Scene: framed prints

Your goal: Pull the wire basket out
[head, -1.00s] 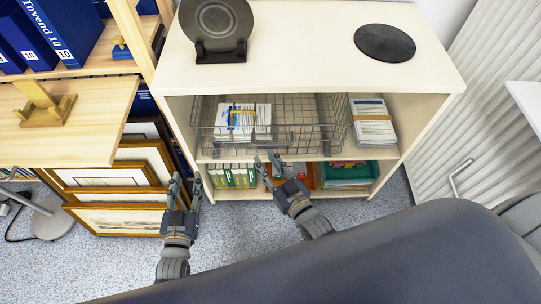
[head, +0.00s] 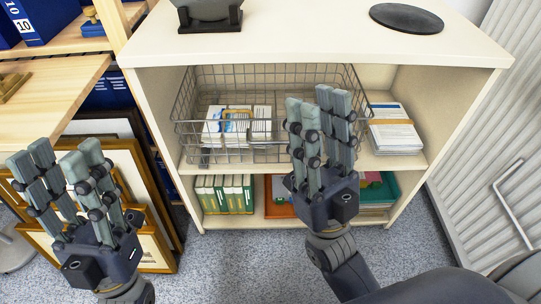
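The wire basket (head: 262,97) sits on the middle shelf of a cream cabinet, inside its open front. Papers or booklets with a yellow band (head: 228,124) lie in it. My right gripper (head: 319,105) is open, fingers pointing up toward the cabinet, and covers the right part of the basket's front in the head view. I cannot tell whether its fingers touch the wire. My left gripper (head: 62,162) is open and empty, well to the left of the basket, in front of the framed prints.
A banded paper stack (head: 393,130) stands right of the basket. Green books (head: 224,194) and an orange box (head: 279,208) are on the lower shelf. Framed prints (head: 157,225) lean left of the cabinet. A ribbed radiator (head: 495,140) stands at right. A black disc (head: 406,18) lies on top.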

